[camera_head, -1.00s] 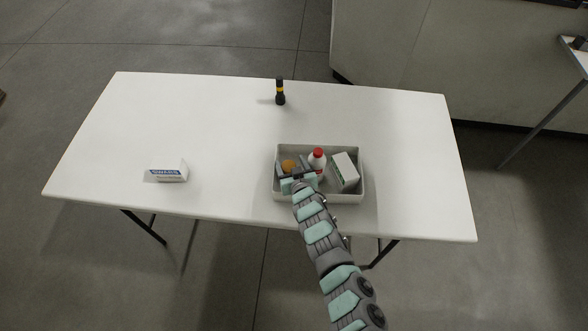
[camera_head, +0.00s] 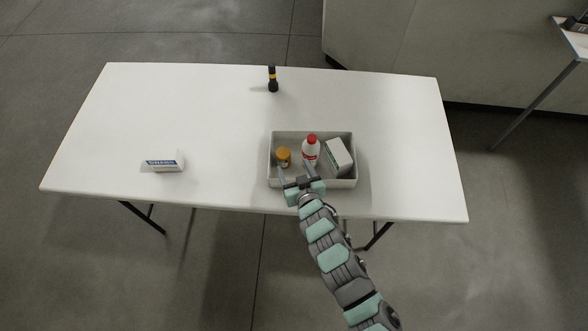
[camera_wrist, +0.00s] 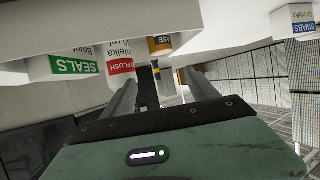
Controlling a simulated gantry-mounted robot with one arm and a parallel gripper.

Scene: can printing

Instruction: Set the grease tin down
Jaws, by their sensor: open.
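The grease tin (camera_head: 283,157), small with an orange top, stands upright in the left part of a grey open bin (camera_head: 355,172). In the wrist view its orange label (camera_wrist: 160,43) shows the letters "ASE" near the upper middle. My gripper (camera_head: 296,172) is over the bin's front side, in front of the tin. Its two fingers are apart, with nothing held between them. The wrist view also shows the open fingers (camera_wrist: 158,80), with the tin beyond them and apart from them.
The bin also holds a white bottle with a red cap (camera_head: 311,150) and a white-green box (camera_head: 338,157) marked "SEALS" in the wrist view (camera_wrist: 72,65). A swabs box (camera_head: 162,162) lies at the table's left. A black-yellow torch (camera_head: 272,80) stands at the back. Much of the table (camera_head: 190,110) is clear.

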